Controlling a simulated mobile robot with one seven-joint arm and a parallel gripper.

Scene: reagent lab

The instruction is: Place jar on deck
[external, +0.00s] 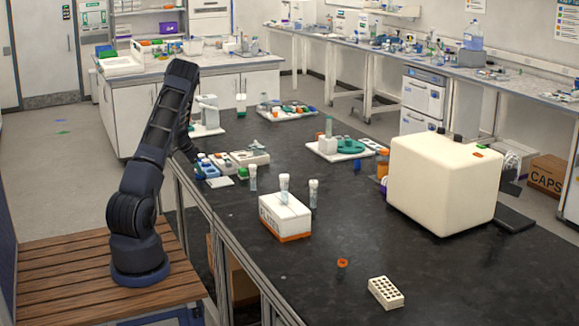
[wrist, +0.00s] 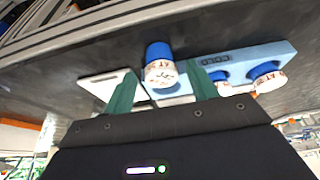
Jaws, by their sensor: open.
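In the wrist view a jar with a blue part and a white, lettered part (wrist: 157,50) shows between the two green fingers of my gripper (wrist: 160,68). The fingers are spread, with visible gaps on both sides of the jar. A light blue block marked COLD (wrist: 272,54) lies to the right, with two similar jars (wrist: 267,76) on it. A pale flat plate (wrist: 97,83) lies at the left. I cannot tell whether the near jar rests on the block. In the external view the blue block (external: 208,172) is beside my arm, which hides my gripper.
On the dark bench (external: 330,250) stand a white box with an orange base (external: 285,220), capped tubes (external: 313,193), a large cream machine (external: 440,185) and a small white rack (external: 385,293). Trays of labware (external: 245,158) sit near the block. The bench's middle front is mostly clear.

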